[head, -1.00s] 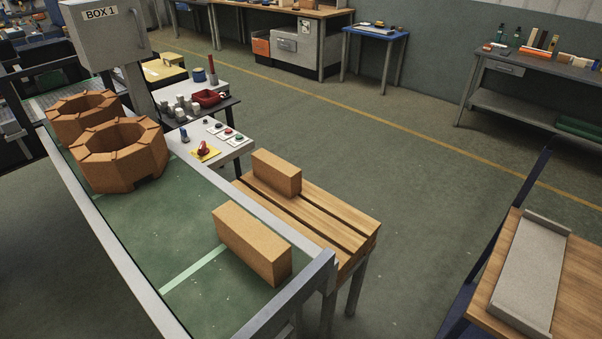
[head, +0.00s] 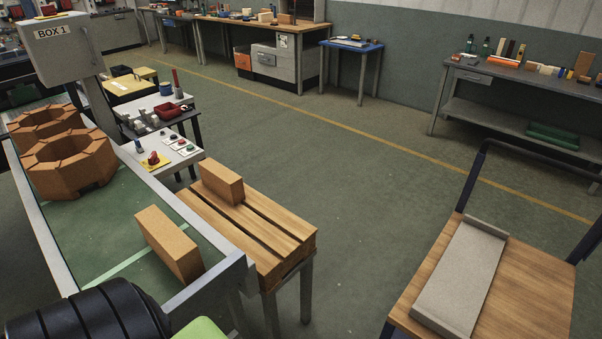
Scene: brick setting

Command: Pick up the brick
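One tan brick (head: 168,244) lies on the green conveyor belt near its near end, close to the metal end rail. A second brick (head: 221,182) stands on its long side on the slatted wooden table (head: 285,232) beside the conveyor. I cannot tell which of the two the task means. A black rounded part of my own arm shows at the bottom left, with a green part beside it. Neither gripper's fingers are in the frame.
Two brick rings (head: 68,164) stand farther up the conveyor (head: 112,222). A button panel (head: 163,155) stands behind the wooden table. A cart with a grey tray (head: 461,277) is at the right. Open floor (head: 370,190) lies between the table and cart.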

